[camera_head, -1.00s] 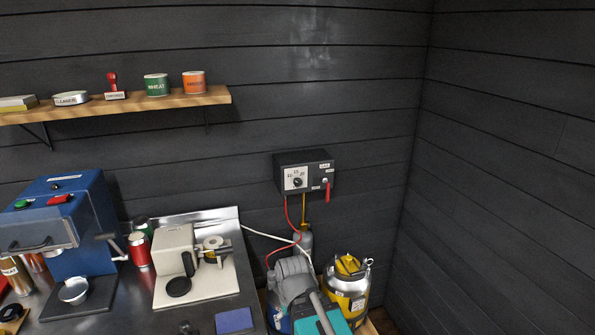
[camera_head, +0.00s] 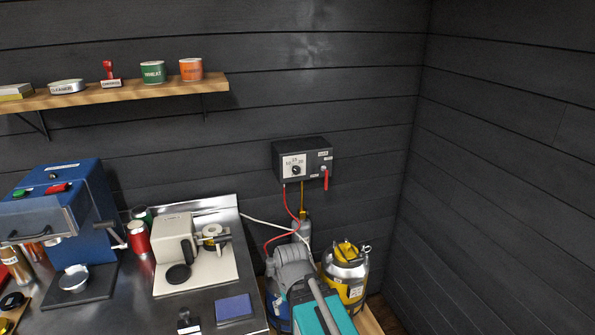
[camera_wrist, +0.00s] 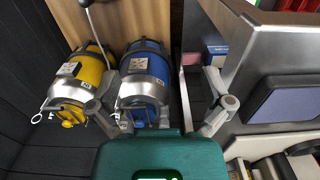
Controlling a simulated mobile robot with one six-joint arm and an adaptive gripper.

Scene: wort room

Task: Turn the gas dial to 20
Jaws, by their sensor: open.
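The gas box (camera_head: 303,160) is a dark box on the back wall, right of the bench. The gas dial (camera_head: 296,170) is a small dark knob on a white scale plate at its left side; its exact pointer reading is too small to tell. A red lever (camera_head: 326,181) hangs at the box's right side. My grey and teal arm is low in the head view, below the box and apart from it. My gripper (camera_wrist: 162,82) is open and empty in the wrist view, pointed down above the kegs. The dial is not in the wrist view.
A yellow keg (camera_head: 345,274) and a blue keg (camera_wrist: 142,82) stand below the box. A red hose (camera_head: 284,236) and a grey cylinder (camera_head: 302,229) hang or stand under it. The bench (camera_head: 215,292) holds a cream machine (camera_head: 174,238) and a blue mill (camera_head: 75,215). The wall around the box is clear.

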